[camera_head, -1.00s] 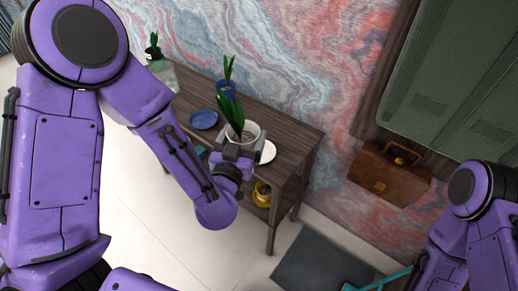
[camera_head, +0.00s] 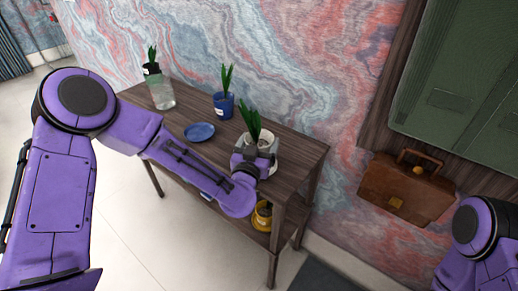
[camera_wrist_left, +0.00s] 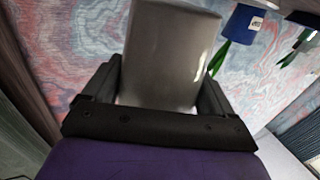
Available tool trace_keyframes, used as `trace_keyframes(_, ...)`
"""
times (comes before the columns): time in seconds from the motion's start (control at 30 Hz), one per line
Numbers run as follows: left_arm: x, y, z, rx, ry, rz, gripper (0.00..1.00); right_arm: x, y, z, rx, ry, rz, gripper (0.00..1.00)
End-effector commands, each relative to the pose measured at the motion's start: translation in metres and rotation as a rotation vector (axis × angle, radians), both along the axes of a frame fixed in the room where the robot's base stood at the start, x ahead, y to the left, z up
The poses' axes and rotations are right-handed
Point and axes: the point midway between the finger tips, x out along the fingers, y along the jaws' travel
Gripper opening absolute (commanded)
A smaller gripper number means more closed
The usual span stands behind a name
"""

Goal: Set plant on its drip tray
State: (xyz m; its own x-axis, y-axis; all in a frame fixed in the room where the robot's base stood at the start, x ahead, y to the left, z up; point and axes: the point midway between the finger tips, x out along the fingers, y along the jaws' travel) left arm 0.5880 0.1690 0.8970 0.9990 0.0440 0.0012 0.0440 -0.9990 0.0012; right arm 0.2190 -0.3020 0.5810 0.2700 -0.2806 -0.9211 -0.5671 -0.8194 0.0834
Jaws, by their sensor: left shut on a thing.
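My left gripper (camera_head: 258,160) is shut on a white pot (camera_head: 265,136) with a tall green plant (camera_head: 251,121). It holds the pot upright over the right end of the wooden table. The pot (camera_wrist_left: 168,50) fills the space between the fingers in the left wrist view. A sliver of a white saucer (camera_head: 273,169) seems to show beside the gripper; the rest is hidden. I cannot tell whether the pot touches it. A blue saucer (camera_head: 199,131) lies bare on the table to the left. My right gripper is out of the picture.
A blue pot with a plant (camera_head: 223,104) stands at the table's back. A yellow pot (camera_head: 262,217) sits on the lower shelf. A brown briefcase (camera_head: 408,188) hangs by the wall at right.

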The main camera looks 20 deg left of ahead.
Motion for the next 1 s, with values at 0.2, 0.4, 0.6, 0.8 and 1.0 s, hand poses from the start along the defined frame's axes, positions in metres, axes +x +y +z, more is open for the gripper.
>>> trace_keyframes(0.2, 0.0, 0.0, -0.017, -0.001, -0.002, -0.001, 0.32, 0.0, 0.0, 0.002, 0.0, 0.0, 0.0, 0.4)
trace_keyframes(0.4, 0.0, 0.0, -0.019, 0.0, -0.002, -0.001, 0.32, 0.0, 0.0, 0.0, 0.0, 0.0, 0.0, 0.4)
trace_keyframes(0.6, -0.001, 0.0, -0.021, 0.0, 0.0, -0.001, 1.0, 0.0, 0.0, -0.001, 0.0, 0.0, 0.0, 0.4)
trace_keyframes(0.8, -0.001, 0.0, -0.014, -0.001, 0.0, 0.0, 1.0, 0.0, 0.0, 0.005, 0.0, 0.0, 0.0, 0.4)
trace_keyframes(1.0, -0.042, -0.003, -0.02, 0.002, 0.001, -0.005, 1.0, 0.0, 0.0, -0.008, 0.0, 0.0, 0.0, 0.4)
